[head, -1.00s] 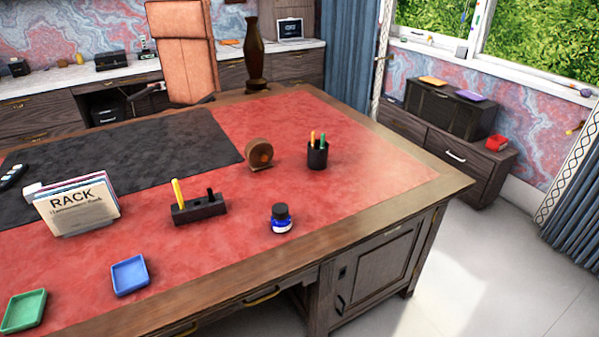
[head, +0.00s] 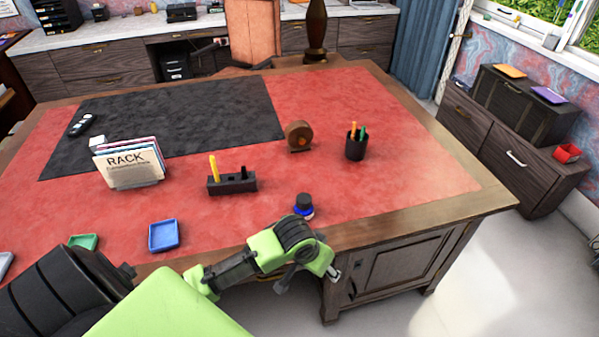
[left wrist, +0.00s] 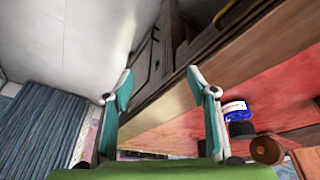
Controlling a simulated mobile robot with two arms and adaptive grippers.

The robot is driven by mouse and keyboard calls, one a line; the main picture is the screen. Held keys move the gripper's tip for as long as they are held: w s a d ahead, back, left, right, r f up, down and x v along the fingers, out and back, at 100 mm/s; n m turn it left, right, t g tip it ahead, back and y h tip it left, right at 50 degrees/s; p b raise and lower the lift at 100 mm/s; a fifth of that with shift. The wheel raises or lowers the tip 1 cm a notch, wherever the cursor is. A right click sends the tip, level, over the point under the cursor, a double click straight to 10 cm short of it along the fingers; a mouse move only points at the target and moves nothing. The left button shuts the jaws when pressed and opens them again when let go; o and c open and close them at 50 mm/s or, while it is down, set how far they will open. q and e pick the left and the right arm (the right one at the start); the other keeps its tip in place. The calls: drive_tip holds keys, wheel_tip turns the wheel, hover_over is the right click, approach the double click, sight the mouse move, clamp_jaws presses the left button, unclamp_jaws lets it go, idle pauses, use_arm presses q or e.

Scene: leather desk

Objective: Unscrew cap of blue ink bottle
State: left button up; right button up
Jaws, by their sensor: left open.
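The blue ink bottle (head: 304,212) with its dark cap (head: 304,200) stands upright on the red desk top near the front edge. Its lower part is partly hidden behind my left arm in the head view. The bottle also shows in the left wrist view (left wrist: 235,108), to the right of the fingers and apart from them. My left gripper (head: 310,277) is at the desk's front edge, just in front of the bottle. In the left wrist view its two teal fingers (left wrist: 160,80) are spread and empty. My right gripper is not in view.
A pen cup (head: 355,147), a round wooden object (head: 299,136) and a black pen stand (head: 232,184) stand behind the bottle. A file rack (head: 130,165) and a blue tray (head: 163,236) are to the left. The red surface right of the bottle is clear.

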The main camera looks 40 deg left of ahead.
use_arm(q)
drive_tip(key=w+a+r+n, duration=0.1)
drive_tip(key=w+a+r, duration=0.4)
drive_tip(key=w+r, duration=0.15)
drive_tip(key=n+y+p, duration=0.1)
drive_tip(key=n+y, duration=0.1)
drive_tip(key=n, duration=0.2)
approach(303, 200)
drive_tip(key=p+x, duration=0.1)
drive_tip(key=x, duration=0.8)
drive_tip(key=shift+w+p, duration=0.2)
drive_tip(key=shift+p, duration=0.2)
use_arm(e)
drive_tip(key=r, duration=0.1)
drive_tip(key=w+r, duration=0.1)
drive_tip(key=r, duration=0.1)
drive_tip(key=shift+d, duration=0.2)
use_arm(q)
drive_tip(key=shift+c, duration=0.4)
drive_tip(key=c, duration=1.1)
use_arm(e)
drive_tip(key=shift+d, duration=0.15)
use_arm(q)
drive_tip(key=shift+s, duration=0.1)
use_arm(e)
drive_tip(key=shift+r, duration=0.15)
